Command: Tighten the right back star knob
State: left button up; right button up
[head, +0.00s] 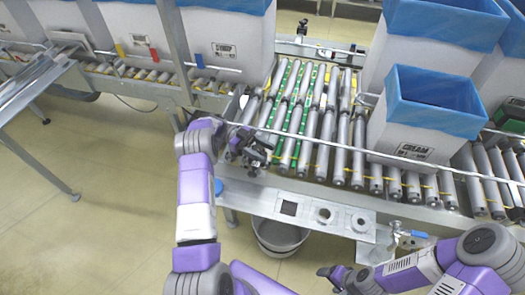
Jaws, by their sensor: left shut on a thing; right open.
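My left gripper (258,150) is at the left front end of the roller conveyor, by the guide rail. It is shut on a small dark knob that its own fingers mostly hide; I cannot tell which star knob this is. A small dark knob-like part (302,27) stands at the back end of the conveyor, far from both grippers. My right gripper (330,272) is open and empty, low in front of the conveyor.
A white box with blue liner (425,130) stands on the rollers at the right, with larger lined boxes behind. A front metal plate (300,208) with round holes edges the conveyor. A grey bucket (278,237) is below.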

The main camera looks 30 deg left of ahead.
aim_at(263, 151)
pick_arm(q)
jog(key=shift+d+m+g, duration=0.1)
jog(key=shift+m+g, duration=0.2)
jog(key=shift+g, duration=0.2)
jog(key=o, duration=1)
jog(key=shift+c, duration=0.2)
notch_tip(263, 151, up, 10)
jog(key=p, duration=0.3)
